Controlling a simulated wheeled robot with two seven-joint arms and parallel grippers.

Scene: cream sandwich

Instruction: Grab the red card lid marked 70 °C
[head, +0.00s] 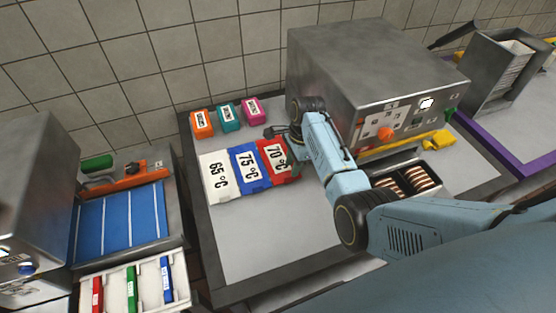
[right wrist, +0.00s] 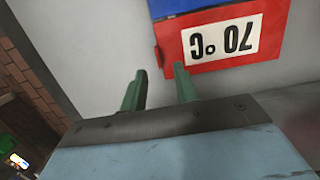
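The red card lid marked 70 °C (head: 275,157) lies at the right end of a row of three lids on the grey surface. It also shows upside down at the top of the right wrist view (right wrist: 224,42). The blue 75 °C lid (head: 248,167) and the white 65 °C lid (head: 217,178) lie to its left. My right gripper (right wrist: 162,85) has its two green fingers apart with nothing between them. The fingertips are near the red lid's edge and small tab. In the head view my right arm partly covers the red lid's right side. My left gripper is not seen.
Small orange (head: 202,124), teal (head: 229,117) and pink (head: 251,110) tags stand behind the lids. A metal machine (head: 375,75) with an orange knob stands behind my right arm. A blue panel (head: 120,222) lies at the left. The surface in front of the lids is clear.

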